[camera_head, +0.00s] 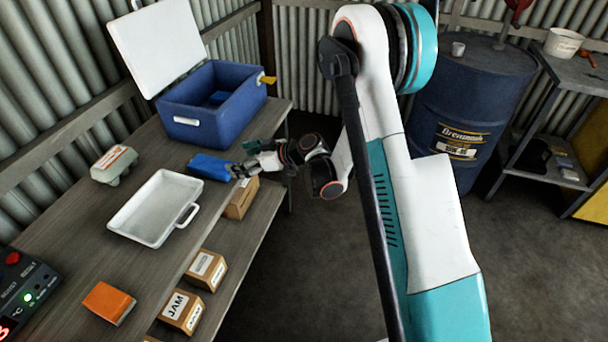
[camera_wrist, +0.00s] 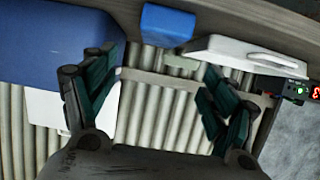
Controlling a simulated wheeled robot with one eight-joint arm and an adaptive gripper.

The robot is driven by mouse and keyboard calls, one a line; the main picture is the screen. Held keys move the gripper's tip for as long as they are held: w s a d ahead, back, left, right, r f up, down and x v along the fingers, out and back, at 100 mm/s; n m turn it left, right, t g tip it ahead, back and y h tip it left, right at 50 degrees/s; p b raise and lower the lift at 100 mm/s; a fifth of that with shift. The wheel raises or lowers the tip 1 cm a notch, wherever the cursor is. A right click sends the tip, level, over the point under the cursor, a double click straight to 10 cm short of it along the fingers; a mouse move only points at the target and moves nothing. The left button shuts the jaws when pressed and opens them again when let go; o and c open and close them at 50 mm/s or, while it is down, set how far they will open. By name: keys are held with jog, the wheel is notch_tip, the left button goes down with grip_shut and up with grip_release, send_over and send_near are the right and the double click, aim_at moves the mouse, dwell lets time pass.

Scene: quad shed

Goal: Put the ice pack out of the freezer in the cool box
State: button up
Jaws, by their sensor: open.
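The blue ice pack (camera_head: 210,166) lies on the bench in front of the cool box, and also shows in the wrist view (camera_wrist: 168,24). The blue cool box (camera_head: 213,105) stands at the back of the bench with its white lid (camera_head: 158,40) raised; it fills the left of the wrist view (camera_wrist: 60,45). A brighter blue patch shows inside, too unclear to name. My gripper (camera_head: 240,170) is just right of the ice pack in the head view. Its fingers (camera_wrist: 155,88) are spread and empty, with the pack beyond them. A control panel (camera_head: 25,295) with °C marking shows at lower left; no freezer interior is visible.
A white tray (camera_head: 155,207), an egg carton (camera_head: 114,165) and an orange box (camera_head: 109,303) are on the bench. Cartons, one marked JAM (camera_head: 181,312), sit lower along its right edge. A blue drum (camera_head: 468,105) stands behind my arm.

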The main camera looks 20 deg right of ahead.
jog(key=s+d+r+m+g+h, duration=0.1)
jog(key=s+d+r+m+h, duration=0.15)
jog(key=s+r, duration=0.5)
jog(key=s+d+r+m+h, duration=0.25)
jog(key=s+r, duration=0.35)
jog(key=r, duration=0.3)
jog(key=s+d+r+m+h, duration=0.1)
jog(key=s+d, duration=0.3)
jog(key=s, duration=0.7)
jog(key=s+d+r+m+h, duration=0.1)
jog(key=s+d+m+h, duration=0.3)
jog(key=s, duration=0.7)
jog(key=shift+s+r+h, duration=0.3)
jog(key=shift+r, duration=0.05)
jog(key=shift+o, duration=0.4)
jog(key=shift+c, duration=0.6)
